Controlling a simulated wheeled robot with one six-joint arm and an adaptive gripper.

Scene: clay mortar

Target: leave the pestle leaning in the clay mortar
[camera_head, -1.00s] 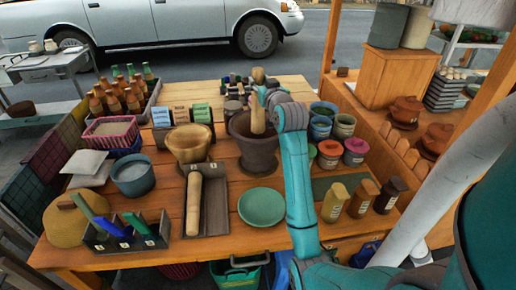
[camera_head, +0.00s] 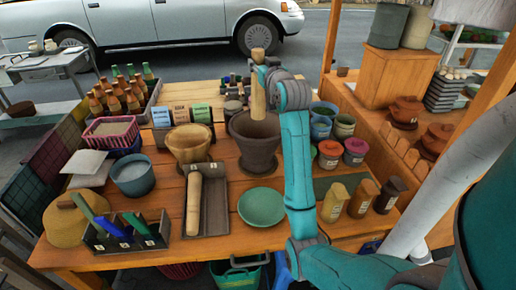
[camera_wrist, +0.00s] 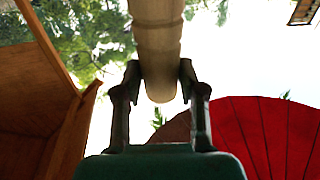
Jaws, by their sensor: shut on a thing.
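A pale wooden pestle (camera_head: 258,101) stands upright over the dark brown clay mortar (camera_head: 255,154). My gripper (camera_head: 264,72) is shut on the pestle near its upper end. In the head view the pestle's lower end shows against the mortar's opening; I cannot tell whether it is just inside or above the rim. In the wrist view the pestle (camera_wrist: 157,45) is clasped between both fingers (camera_wrist: 160,78), with its rounded end towards the camera. A second pestle (camera_head: 194,205) lies in a dark tray (camera_head: 216,212) at the front.
A lighter wooden mortar (camera_head: 190,148) stands left of the clay mortar. A green plate (camera_head: 261,206) lies in front of it. Colored pots (camera_head: 330,153) and spice jars (camera_head: 334,202) stand to the right. Small boxes (camera_head: 181,116) stand behind left.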

